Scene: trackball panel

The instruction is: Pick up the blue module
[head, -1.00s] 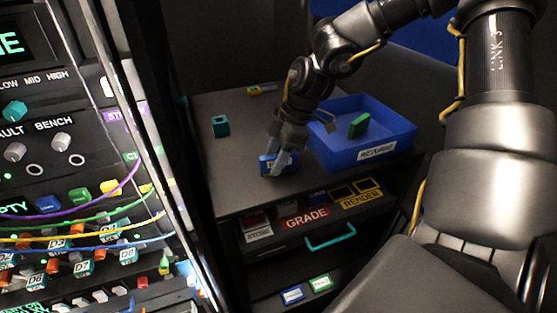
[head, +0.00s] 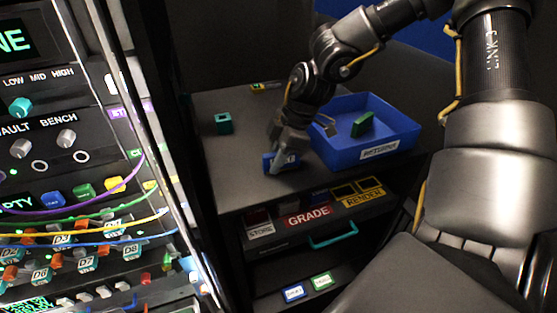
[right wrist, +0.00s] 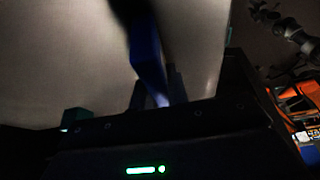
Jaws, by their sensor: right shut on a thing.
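The blue module (head: 267,163) is a small blue block with a pale label, at the front part of the dark table top in the head view. My right gripper (head: 279,160) points down and is shut on it, its fingers covering part of the module. Whether the module touches the table or is just above it I cannot tell. In the right wrist view the blue module (right wrist: 148,62) shows as a dark blue shape by the fingers (right wrist: 155,92). My left gripper is not in view.
A blue tray (head: 340,153) with a green block (head: 362,124) stands to the right of the gripper. A teal block (head: 223,122) sits at the left of the table top. A rack panel with cables (head: 80,205) fills the left. A drawer with a teal handle (head: 333,236) is below.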

